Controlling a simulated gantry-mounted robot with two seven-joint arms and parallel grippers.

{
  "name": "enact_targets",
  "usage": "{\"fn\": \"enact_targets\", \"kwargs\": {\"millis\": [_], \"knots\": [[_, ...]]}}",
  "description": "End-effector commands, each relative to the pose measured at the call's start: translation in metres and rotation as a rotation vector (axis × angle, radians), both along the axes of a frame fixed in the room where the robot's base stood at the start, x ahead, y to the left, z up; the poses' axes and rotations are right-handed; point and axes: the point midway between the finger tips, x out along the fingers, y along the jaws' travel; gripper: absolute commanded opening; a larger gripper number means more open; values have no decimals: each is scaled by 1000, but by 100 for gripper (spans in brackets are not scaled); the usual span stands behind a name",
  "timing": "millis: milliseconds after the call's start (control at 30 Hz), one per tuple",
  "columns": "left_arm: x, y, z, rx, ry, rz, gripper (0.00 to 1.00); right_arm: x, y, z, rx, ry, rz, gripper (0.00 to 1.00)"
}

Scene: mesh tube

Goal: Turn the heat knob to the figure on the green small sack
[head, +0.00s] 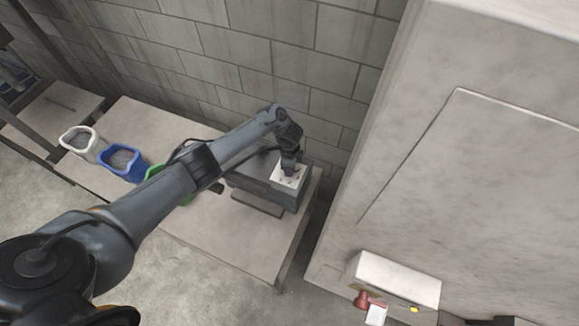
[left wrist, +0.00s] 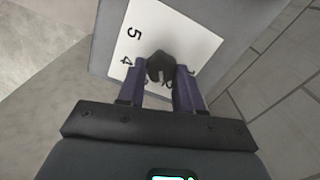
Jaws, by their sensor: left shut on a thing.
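My left gripper (head: 289,170) is at the grey box (head: 262,189) on the table. In the left wrist view its purple-grey fingers (left wrist: 160,77) are shut on the dark heat knob (left wrist: 158,62). The knob stands on a white dial plate (left wrist: 178,28), which also shows in the head view (head: 280,182). My right gripper is not in view.
A blue sack (head: 135,171) and a white sack (head: 92,153) stand left of the green one on the table (head: 225,240). A block wall (head: 270,70) rises behind. A large pale cabinet (head: 470,160) stands at the right, with a white box (head: 395,280) low on it.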

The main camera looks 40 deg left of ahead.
Motion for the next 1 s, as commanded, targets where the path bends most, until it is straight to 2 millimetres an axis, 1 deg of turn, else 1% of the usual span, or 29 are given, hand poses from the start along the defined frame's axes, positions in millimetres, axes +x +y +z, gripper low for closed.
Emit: {"fn": "enact_targets", "kwargs": {"millis": [300, 600, 800, 1000], "knots": [[-1, 0, -2, 3, -1, -300, 4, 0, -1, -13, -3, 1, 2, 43], [-2, 0, -2, 0, -1, -537, 4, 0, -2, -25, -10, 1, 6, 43], [-2, 0, -1, 0, -1, -640, 4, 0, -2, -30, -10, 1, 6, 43], [-3, 0, -1, 1, 1, -694, 4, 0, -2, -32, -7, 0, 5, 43]]}}
